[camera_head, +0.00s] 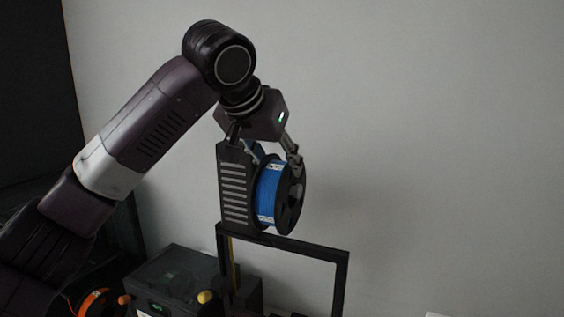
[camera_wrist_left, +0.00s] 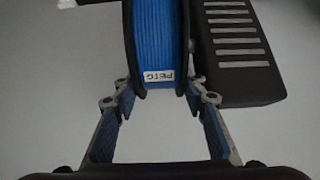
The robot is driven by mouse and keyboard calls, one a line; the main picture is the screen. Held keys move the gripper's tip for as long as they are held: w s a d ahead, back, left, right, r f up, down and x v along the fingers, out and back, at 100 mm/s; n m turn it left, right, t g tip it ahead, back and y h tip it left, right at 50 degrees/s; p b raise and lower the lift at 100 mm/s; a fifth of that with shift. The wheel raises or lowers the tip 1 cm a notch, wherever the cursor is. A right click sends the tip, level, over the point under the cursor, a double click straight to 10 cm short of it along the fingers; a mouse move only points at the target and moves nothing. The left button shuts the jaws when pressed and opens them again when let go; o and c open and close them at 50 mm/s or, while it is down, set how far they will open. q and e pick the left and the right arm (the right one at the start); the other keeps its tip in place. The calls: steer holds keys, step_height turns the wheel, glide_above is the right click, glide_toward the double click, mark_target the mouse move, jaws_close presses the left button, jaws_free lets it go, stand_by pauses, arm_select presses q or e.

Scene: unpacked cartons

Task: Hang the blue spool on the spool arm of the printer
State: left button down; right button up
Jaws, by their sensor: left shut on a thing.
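The blue spool (camera_head: 270,194), with black flanges and a white label, hangs upright under my left gripper (camera_head: 274,158). The left wrist view also shows the spool (camera_wrist_left: 160,45), its label reading PETG. My left gripper (camera_wrist_left: 160,92) is shut on the spool's upper rim, one finger at each flange. The printer's black frame (camera_head: 300,243) is below. A dark slatted panel (camera_head: 236,192) rises from its top bar, close on the left of the spool. The spool arm is not visible; I cannot tell whether the spool is around it. My right gripper is out of view.
An orange spool (camera_head: 95,301) is at the bottom left. The space right of the blue spool is clear before a plain grey wall.

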arm_select(q)
steer(key=shift+w+a, duration=0.1)
steer(key=shift+a, duration=0.15)
steer(key=c, duration=1.2)
jaws_free()
steer(key=shift+o, duration=0.3)
steer(key=shift+d, duration=0.2)
